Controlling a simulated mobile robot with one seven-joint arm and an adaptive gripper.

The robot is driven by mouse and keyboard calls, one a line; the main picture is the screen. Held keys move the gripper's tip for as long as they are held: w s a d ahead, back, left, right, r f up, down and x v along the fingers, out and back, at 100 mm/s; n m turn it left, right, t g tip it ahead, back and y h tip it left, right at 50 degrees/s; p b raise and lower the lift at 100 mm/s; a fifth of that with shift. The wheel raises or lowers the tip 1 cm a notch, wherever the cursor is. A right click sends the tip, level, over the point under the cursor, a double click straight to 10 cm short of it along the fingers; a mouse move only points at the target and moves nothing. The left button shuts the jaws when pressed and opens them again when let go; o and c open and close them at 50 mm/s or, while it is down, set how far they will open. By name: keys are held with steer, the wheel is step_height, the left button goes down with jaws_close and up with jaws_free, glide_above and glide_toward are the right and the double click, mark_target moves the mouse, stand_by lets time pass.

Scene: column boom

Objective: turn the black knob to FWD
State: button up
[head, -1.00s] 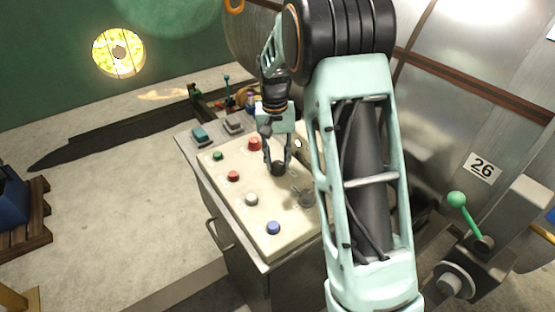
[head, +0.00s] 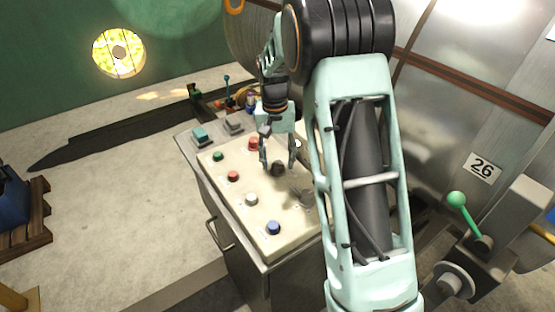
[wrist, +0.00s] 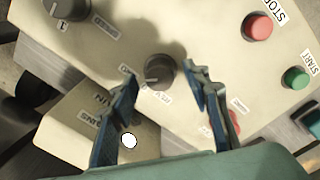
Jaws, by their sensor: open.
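The black knob (head: 278,169) sits near the middle of the cream control panel (head: 236,194). In the wrist view the knob (wrist: 158,71) has a pale pointer line, with small labels on both sides that I cannot read clearly. My gripper (head: 277,165) is above the knob with its fingers spread. In the wrist view the fingertips of my gripper (wrist: 160,80) stand on either side of the knob, with gaps and nothing held. I cannot tell how far the tips are above the panel.
A red STOP button (wrist: 257,26) and a green START button (wrist: 295,77) are on the panel. A second dark knob (wrist: 70,8) is at upper left in the wrist view. White (head: 251,200) and blue (head: 273,228) buttons lie nearer the front. A green-knobbed lever (head: 456,199) stands at right.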

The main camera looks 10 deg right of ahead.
mark_target(276, 163)
step_height(276, 163, up, 12)
steer(key=shift+a, duration=0.25)
steer(key=shift+w, duration=0.1)
